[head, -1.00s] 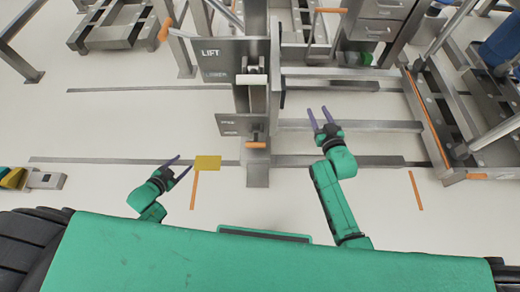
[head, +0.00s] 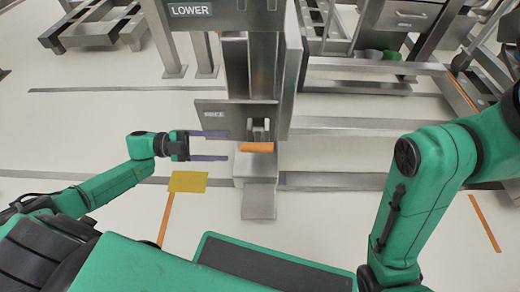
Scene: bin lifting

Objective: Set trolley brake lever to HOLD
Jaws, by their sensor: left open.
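The brake lever, with an orange grip (head: 257,147), sits low on the front of the grey metal column, in front of a plate (head: 222,117) whose small lettering looks like FREE. I cannot make out a HOLD label. My left gripper (head: 227,146) is open and points right, its two purple fingers one above the other. Its fingertips are just left of the orange grip and appear apart from it. My right arm rises at the right of the view, and its gripper is out of the frame.
A LOWER plate (head: 215,10) is higher on the column (head: 236,66). A yellow floor marker (head: 187,182) lies left of the column's foot (head: 258,200). Grey rails (head: 350,124) run to the right. Orange strips mark the floor, which is clear at left.

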